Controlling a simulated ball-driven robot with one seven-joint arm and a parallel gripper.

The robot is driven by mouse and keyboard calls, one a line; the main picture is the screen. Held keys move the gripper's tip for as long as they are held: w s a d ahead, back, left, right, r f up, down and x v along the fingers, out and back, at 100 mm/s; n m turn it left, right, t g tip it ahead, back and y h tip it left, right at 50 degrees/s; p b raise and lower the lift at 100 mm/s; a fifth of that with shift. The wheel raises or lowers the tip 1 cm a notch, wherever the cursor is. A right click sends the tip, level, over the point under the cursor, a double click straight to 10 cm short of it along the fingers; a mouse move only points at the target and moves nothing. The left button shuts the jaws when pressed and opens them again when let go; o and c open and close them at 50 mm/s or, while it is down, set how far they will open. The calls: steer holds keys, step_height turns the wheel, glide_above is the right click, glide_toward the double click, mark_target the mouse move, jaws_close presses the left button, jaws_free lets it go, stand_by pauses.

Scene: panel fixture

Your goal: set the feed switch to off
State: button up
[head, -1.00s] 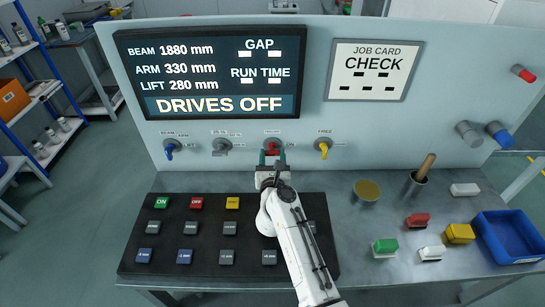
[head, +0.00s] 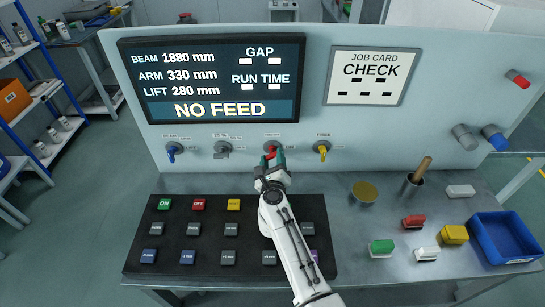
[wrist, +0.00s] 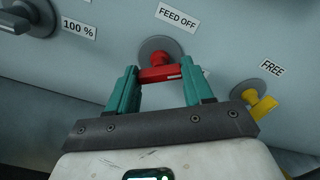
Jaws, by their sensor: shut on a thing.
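The red feed switch (head: 268,149) is on the upright panel below the screen, third knob from the left. In the wrist view its red handle (wrist: 160,74) lies nearly level between the green jaws, with the label "FEED OFF" (wrist: 177,16) above it. My gripper (head: 273,158) is shut on this handle; the jaws (wrist: 160,76) stand on either side of it. The screen (head: 215,80) reads "NO FEED" in its bottom line. The jaws partly cover the switch in the head view.
A blue-handled knob (head: 171,150) and a grey knob (head: 222,149) are left of the switch, and a yellow knob (head: 322,149) is right of it. Below lies a black button board (head: 135,262). A blue tray (head: 525,258) and several coloured blocks are at right.

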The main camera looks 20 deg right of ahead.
steer(key=n+p, duration=0.1)
steer(key=n, duration=0.4)
steer(key=shift+n+p, duration=0.3)
steer(key=shift+p, duration=0.1)
steer(key=n+p, duration=0.1)
steer(key=n, duration=0.4)
steer(key=shift+n, duration=0.3)
steer(key=o, duration=1)
steer(key=shift+o, duration=0.2)
steer(key=shift+s+a+p, duration=0.25)
steer(key=shift+s+p, duration=0.2)
steer(key=shift+p, duration=0.1)
steer(key=p+v, duration=0.1)
steer(key=v, duration=0.7)
steer(key=shift+s, duration=0.25)
steer(key=shift+s+a, duration=0.2)
steer(key=shift+s, duration=0.45)
